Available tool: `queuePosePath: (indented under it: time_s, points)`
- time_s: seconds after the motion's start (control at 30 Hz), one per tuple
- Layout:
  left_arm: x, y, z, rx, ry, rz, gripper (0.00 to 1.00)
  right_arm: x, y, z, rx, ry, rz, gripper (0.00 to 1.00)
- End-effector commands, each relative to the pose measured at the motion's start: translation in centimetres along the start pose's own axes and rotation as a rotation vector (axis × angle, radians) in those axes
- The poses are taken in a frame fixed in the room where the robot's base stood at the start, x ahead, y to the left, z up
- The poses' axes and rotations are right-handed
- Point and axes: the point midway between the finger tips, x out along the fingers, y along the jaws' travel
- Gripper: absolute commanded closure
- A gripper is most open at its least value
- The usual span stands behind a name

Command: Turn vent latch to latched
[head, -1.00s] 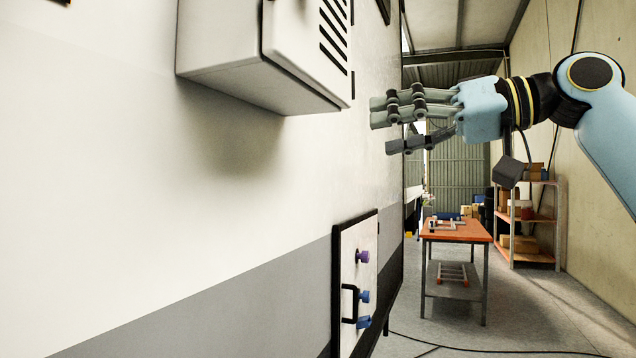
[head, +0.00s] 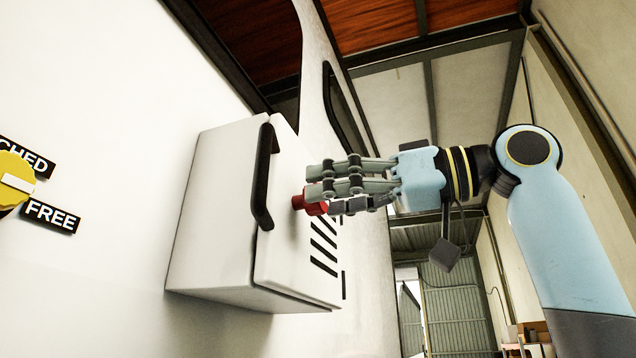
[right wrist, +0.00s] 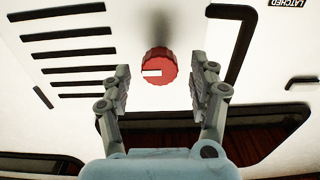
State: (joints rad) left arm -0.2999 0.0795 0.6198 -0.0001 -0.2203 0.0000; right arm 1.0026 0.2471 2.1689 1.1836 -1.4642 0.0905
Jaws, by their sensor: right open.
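A red knob (head: 312,205) with a white mark sits on the front of a white slotted box (head: 215,220) on the wall. My right gripper (head: 318,184) is open at this knob. In the right wrist view the red knob (right wrist: 158,66) shows between the two spread fingers, apart from both. A yellow knob (head: 12,182) with a white bar is cut off at the left edge of the head view. Beside it are a label ending in "CHED" (head: 28,157) and a "FREE" label (head: 50,216). My left gripper is not in view.
A black handle (head: 263,178) stands out from the box front, left of the red knob. Dark slots (head: 323,245) lie right of and below the knob. A "LATCHED" label (right wrist: 288,3) shows at the top right of the right wrist view. Open room lies right of the wall.

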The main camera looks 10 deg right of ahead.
Motion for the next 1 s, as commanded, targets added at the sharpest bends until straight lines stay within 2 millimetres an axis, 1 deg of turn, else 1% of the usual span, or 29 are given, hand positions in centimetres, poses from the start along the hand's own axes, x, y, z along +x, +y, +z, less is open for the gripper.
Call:
queuePosePath:
  time_s: [0.03,0.1,0.2,0.33,0.53,0.57,0.9,1.0]
  points:
    - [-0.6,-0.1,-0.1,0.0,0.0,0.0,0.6,0.7,-0.1,-0.2,0.003,0.002,-0.004,0.39]
    - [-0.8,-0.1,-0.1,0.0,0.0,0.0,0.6,1.4,0.0,-0.1,0.002,0.001,-0.003,0.39]
    - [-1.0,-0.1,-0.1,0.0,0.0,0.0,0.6,2.1,0.0,-0.1,0.001,0.0,-0.002,0.39]
    - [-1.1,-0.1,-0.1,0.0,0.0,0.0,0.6,2.4,0.0,0.0,0.0,0.0,0.0,0.39]
    - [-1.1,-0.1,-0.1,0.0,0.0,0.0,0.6,2.4,0.1,0.1,0.0,-0.001,0.001,0.39]
    - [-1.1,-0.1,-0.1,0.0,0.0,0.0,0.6,2.4,0.1,0.1,0.0,-0.001,0.001,0.41]
    - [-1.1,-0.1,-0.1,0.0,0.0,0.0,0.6,2.4,0.1,0.1,0.0,-0.001,0.001,0.85]
    - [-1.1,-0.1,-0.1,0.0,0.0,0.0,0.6,2.4,0.1,0.1,0.0,-0.001,0.001,0.96]
